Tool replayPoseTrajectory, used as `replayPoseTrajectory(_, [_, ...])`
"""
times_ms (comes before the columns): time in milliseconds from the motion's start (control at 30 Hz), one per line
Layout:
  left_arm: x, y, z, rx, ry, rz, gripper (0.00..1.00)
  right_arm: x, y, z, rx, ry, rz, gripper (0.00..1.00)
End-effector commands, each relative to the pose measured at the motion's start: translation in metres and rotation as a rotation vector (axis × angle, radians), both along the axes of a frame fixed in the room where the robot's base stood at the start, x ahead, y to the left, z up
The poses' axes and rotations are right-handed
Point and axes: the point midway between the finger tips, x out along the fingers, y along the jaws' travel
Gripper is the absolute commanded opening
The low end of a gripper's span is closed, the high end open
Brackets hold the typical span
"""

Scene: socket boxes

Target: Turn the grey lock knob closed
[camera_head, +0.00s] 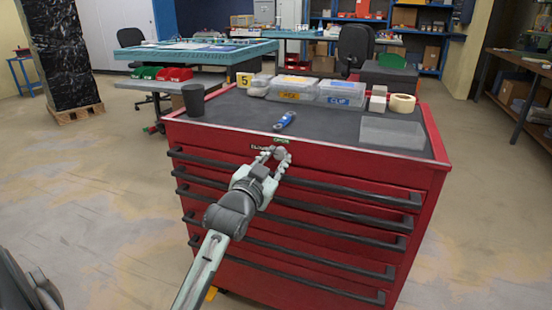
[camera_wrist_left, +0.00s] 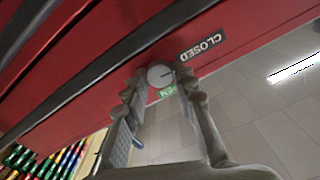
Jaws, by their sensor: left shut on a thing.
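The round grey lock knob (camera_head: 282,154) is on the top front of the red tool cabinet (camera_head: 310,177). The black CLOSED label (camera_wrist_left: 203,46) is up and right of the knob there. My left gripper (camera_head: 272,156) is shut on the knob, with one finger on each side (camera_wrist_left: 160,84). My right gripper is not in view.
Black drawer handles (camera_head: 300,181) run below the knob. The floor left of the cabinet is clear.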

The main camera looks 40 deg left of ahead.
Motion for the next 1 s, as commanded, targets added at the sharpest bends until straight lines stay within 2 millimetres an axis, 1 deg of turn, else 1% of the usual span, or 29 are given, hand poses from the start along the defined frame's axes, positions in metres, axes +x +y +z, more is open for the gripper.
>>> replayPoseTrajectory(300, [0.0001,-0.0004,-0.0007,-0.091,-0.02,-0.001,0.0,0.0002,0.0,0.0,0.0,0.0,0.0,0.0])
replayPoseTrajectory(767, [0.0001,-0.0003,-0.0005,-0.103,-0.024,-0.001,0.0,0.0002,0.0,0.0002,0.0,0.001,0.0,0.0])
replayPoseTrajectory(800, [0.0001,-0.0003,-0.0005,-0.102,-0.023,-0.001,0.29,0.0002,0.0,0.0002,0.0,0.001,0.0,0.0])
replayPoseTrajectory(867, [0.0001,-0.0003,-0.0005,-0.102,-0.023,-0.001,0.35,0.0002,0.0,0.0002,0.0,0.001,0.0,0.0])
replayPoseTrajectory(1000, [0.0001,-0.0003,-0.0004,-0.101,-0.023,-0.001,0.35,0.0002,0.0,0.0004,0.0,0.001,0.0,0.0])
